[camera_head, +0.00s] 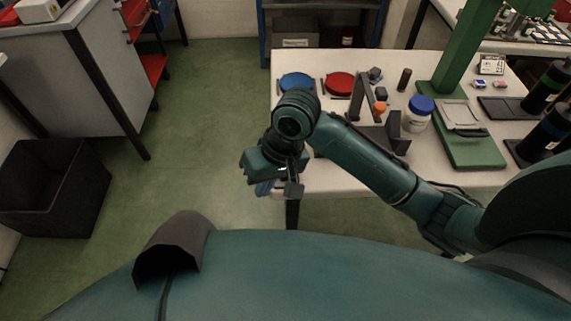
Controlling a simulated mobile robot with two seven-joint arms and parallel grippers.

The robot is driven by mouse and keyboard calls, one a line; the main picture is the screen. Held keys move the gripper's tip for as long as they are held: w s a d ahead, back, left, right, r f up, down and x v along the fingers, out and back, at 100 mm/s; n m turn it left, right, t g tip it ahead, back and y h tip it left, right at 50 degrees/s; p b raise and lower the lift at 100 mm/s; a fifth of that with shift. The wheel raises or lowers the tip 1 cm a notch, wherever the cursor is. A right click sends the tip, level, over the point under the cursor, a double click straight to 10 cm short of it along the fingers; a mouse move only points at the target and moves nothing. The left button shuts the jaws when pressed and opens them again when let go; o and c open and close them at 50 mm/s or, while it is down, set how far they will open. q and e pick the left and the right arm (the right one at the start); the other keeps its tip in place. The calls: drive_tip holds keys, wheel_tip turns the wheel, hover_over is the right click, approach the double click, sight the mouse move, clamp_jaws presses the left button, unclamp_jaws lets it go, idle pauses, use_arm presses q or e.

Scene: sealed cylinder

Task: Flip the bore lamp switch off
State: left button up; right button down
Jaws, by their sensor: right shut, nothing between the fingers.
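I cannot make out the bore lamp switch or a sealed cylinder for certain. A grey fixture (394,130) with an upright bracket and an orange knob (379,107) stands on the white table (440,70); part of it is hidden behind my right arm. My right gripper (280,187) hangs at the table's front left corner, pointing down. It is shut with nothing in it, apart from the fixture and to its left. A bit of blue shows beside its fingers. My left gripper is out of view.
A blue dish (296,82) and a red dish (340,84) lie at the table's back left. A white jar with a blue lid (418,113) stands right of the fixture. A green stand (470,150) and black bottles (545,85) fill the right. The floor left is clear up to a black bin (50,190).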

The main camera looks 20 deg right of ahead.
drive_tip(key=w+d+r+m+g+h, duration=0.2)
drive_tip(key=w+d+r+m+h, duration=0.1)
drive_tip(key=w+d+r+m, duration=0.2)
drive_tip(key=w+d+r, duration=0.2)
drive_tip(key=w+r, duration=0.1)
drive_tip(key=r, duration=0.1)
drive_tip(key=shift+r, duration=0.3)
drive_tip(key=shift+a, duration=0.1)
drive_tip(key=f, duration=0.4)
drive_tip(key=s+f, duration=0.1)
drive_tip(key=f, duration=0.4)
drive_tip(key=s+f, duration=0.1)
drive_tip(key=f, duration=0.4)
drive_tip(key=shift+s+a, duration=0.1)
drive_tip(key=shift+a, duration=0.2)
